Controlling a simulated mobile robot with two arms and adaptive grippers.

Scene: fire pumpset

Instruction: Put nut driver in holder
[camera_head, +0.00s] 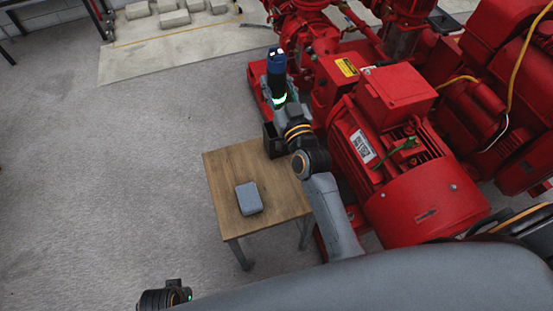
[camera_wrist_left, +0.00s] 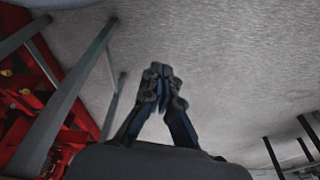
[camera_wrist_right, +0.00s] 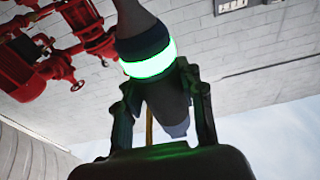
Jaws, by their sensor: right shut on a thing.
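The nut driver (camera_head: 277,68) is a dark tool with a blue band and a glowing green ring. It is held roughly upright above the back right corner of the table. My right gripper (camera_head: 283,100) is shut on it, with the green ring (camera_wrist_right: 148,62) close to the fingers in the right wrist view (camera_wrist_right: 163,92). The holder looks to be the black open box (camera_head: 272,142) on the table, below the nut driver and partly hidden by my right arm. My left gripper (camera_wrist_left: 163,88) has its fingers together, empty, over the grey floor.
A small wooden table (camera_head: 228,176) carries a grey-blue case (camera_head: 249,198). The large red pumpset (camera_head: 385,150) stands close on the right. The grey floor to the left is clear; pale blocks (camera_head: 170,10) lie at the back.

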